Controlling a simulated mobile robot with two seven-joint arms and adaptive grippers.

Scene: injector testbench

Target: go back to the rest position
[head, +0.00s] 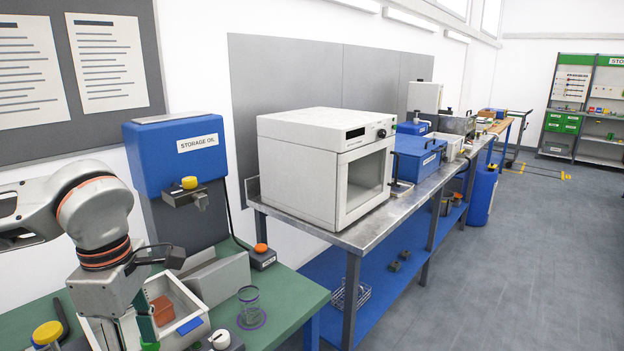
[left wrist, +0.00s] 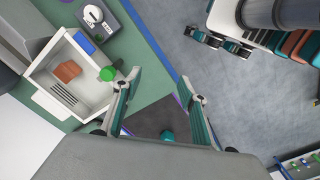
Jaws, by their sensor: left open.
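My left gripper (left wrist: 158,98) is open in the left wrist view, with its two teal fingers spread and nothing held between them. In the head view its arm comes in from the left and the gripper points down in front of the white tray (head: 193,343), hiding part of it. A reddish-brown block (head: 162,310) lies in the tray; it also shows in the left wrist view (left wrist: 67,72). A small bright green round thing (left wrist: 107,74) shows by the tray rim, close to one finger; I cannot tell whether they touch. My right gripper is in neither view.
The green bench (head: 285,295) carries a blue storage oil dispenser (head: 178,155), a glass beaker (head: 249,305) and a grey box with a white knob (head: 220,341). A metal table (head: 370,235) with a white oven (head: 312,165) stands beyond.

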